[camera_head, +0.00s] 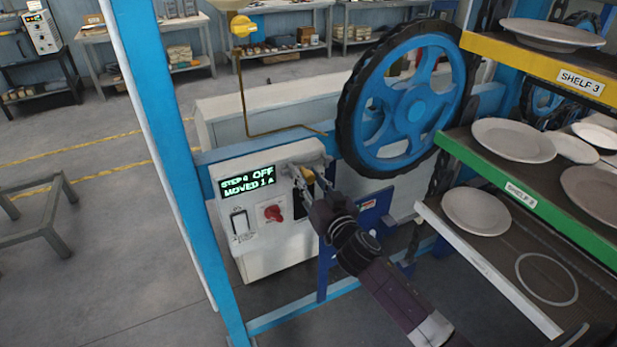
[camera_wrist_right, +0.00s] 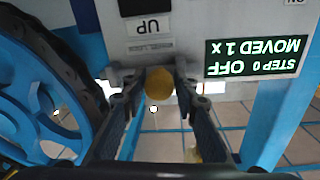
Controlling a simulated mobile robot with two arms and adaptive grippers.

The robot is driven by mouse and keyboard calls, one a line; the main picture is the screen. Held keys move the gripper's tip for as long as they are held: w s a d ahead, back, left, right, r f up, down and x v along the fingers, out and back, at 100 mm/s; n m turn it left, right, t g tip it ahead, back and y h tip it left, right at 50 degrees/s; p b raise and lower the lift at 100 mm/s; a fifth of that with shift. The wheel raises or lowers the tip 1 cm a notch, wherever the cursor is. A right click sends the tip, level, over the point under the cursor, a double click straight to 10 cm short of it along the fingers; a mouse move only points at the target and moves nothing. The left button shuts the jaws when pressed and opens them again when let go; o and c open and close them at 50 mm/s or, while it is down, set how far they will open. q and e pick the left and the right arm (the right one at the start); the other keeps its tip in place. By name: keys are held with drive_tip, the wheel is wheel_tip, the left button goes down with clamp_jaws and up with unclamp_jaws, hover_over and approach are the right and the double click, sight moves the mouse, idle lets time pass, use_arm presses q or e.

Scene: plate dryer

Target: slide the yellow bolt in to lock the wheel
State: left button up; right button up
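The blue wheel (camera_head: 416,98) with a dark toothed rim stands upright beside the shelves; part of it shows in the wrist view (camera_wrist_right: 38,95). The right gripper (camera_head: 306,174) is at the right side of the pale control box (camera_head: 275,258). In the wrist view its fingers (camera_wrist_right: 160,84) stand on both sides of a round yellow knob (camera_wrist_right: 159,82), seemingly touching it. I cannot tell whether this knob is the bolt. Another yellow piece (camera_head: 241,27) sits high near the blue post. No bolt inside the wheel is clearly visible. The left gripper is out of view.
The box has a display (camera_head: 247,185) reading "STEP 0 OFF, MOVED 1", a white switch (camera_head: 239,222) and a red knob (camera_head: 272,213). A blue post (camera_head: 170,150) stands left. Shelves with plates (camera_head: 520,140) stand right. A bent brown rod (camera_head: 243,100) runs above the box.

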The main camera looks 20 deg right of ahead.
sight(318, 164)
clamp_jaws()
drive_tip(key=shift+w+d, duration=0.1)
drive_tip(key=shift+d, duration=2.15)
unclamp_jaws()
drive_tip(key=shift+r, duration=0.1)
drive_tip(key=o, duration=0.5)
drive_tip(key=shift+d, duration=0.15)
